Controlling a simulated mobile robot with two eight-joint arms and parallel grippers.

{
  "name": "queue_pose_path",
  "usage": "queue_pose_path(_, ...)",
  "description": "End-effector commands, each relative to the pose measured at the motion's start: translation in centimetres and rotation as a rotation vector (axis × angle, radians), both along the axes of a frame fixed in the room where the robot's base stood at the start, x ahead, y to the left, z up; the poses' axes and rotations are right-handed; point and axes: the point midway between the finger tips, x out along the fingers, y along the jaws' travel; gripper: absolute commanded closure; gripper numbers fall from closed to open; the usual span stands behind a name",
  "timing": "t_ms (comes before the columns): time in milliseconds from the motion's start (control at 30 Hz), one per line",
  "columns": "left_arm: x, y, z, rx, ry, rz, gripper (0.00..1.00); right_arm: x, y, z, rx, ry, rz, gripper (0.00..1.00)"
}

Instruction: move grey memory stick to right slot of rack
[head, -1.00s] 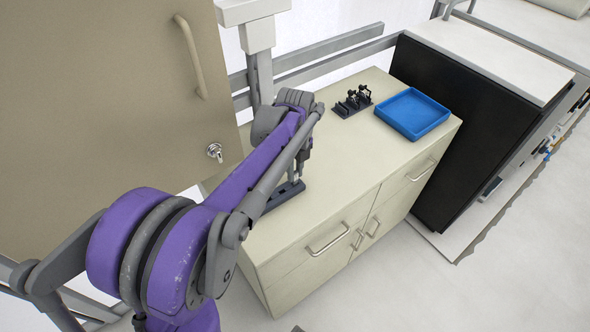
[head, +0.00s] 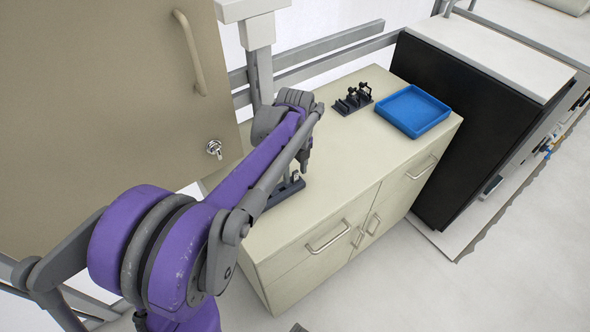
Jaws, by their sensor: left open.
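A dark, low rack (head: 288,190) lies on the cabinet top, partly hidden behind my left arm. A small greyish upright piece (head: 295,175) stands at its right part; it looks like the grey memory stick, but it is too small to be sure or to tell which slot. My left gripper (head: 305,168) is open, pointing down just above and slightly right of that piece, apparently apart from it. My right gripper is not in view.
A dark stand with several small black items (head: 353,100) is at the back of the cabinet top (head: 350,160). A blue tray (head: 412,112) sits to its right. The top's middle is clear. A tall beige door (head: 100,90) stands at left.

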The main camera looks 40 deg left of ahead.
Motion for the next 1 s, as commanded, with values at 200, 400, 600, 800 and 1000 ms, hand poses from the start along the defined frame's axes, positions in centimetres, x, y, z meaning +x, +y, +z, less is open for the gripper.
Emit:
queue_pose_path(200, 0.0, 0.0, 0.6, 0.0, 0.0, 0.0, 0.43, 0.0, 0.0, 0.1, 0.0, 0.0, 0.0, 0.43)
queue_pose_path(400, 0.0, 0.0, 3.9, 0.0, 0.0, 0.001, 0.43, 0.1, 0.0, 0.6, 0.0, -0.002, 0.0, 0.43)
queue_pose_path(600, 0.0, 0.0, 8.0, 0.0, 0.0, 0.001, 0.43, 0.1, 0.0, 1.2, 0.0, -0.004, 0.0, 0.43)
queue_pose_path(800, 0.0, 0.0, 10.4, 0.0, 0.0, 0.0, 0.43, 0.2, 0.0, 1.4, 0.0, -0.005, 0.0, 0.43)
queue_pose_path(1000, 0.0, 0.0, 10.9, 0.0, 0.0, 0.0, 0.43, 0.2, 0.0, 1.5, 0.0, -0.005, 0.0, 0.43)
